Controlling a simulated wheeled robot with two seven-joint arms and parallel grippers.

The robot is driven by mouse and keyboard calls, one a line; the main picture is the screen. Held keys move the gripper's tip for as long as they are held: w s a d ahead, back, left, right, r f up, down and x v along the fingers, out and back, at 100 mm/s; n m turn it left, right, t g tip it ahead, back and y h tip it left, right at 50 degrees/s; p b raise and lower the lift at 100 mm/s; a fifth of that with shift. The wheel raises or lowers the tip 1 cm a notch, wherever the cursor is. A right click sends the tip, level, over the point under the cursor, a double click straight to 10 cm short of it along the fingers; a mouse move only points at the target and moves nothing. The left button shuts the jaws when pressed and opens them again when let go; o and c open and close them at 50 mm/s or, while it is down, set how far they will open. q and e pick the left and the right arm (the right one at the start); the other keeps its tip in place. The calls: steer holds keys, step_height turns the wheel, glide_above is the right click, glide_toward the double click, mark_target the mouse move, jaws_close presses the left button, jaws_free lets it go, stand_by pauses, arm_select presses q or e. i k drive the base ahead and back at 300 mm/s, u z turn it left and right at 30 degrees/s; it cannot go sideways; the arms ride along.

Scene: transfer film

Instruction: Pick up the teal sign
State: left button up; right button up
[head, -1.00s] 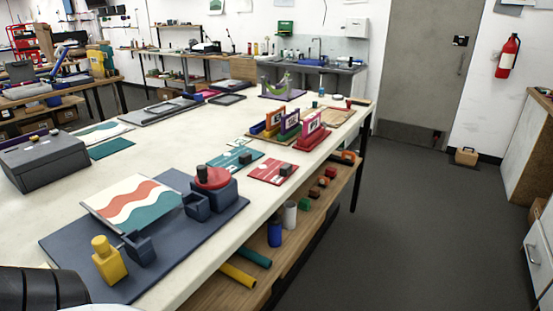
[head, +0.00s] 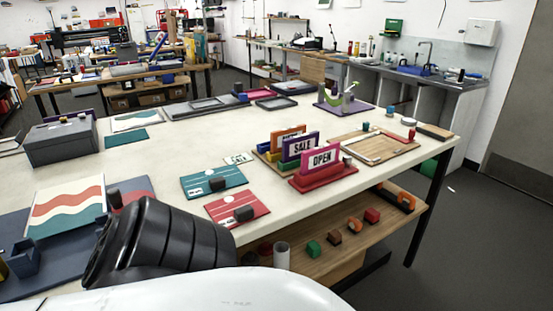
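A flat teal sign (head: 200,187) with white markings and a dark block-shaped knob on it lies on the white table, left of the middle of the head view. A flat red sign (head: 225,205) with a similar dark knob lies just in front of it. A plain teal sheet (head: 126,139) lies further back on the left. Neither of my grippers is in view. A black and white part of my own body fills the front of the view and hides part of the table's near edge.
Upright OPEN and SALE signs (head: 322,160) stand in coloured bases right of the teal sign. A wooden tray (head: 375,153) lies beyond them. A grey box (head: 60,142) sits at the left. A lower shelf (head: 345,250) holds several small blocks.

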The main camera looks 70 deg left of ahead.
mark_target(198, 185)
steer(key=i, duration=0.5)
steer(key=u, duration=3.25)
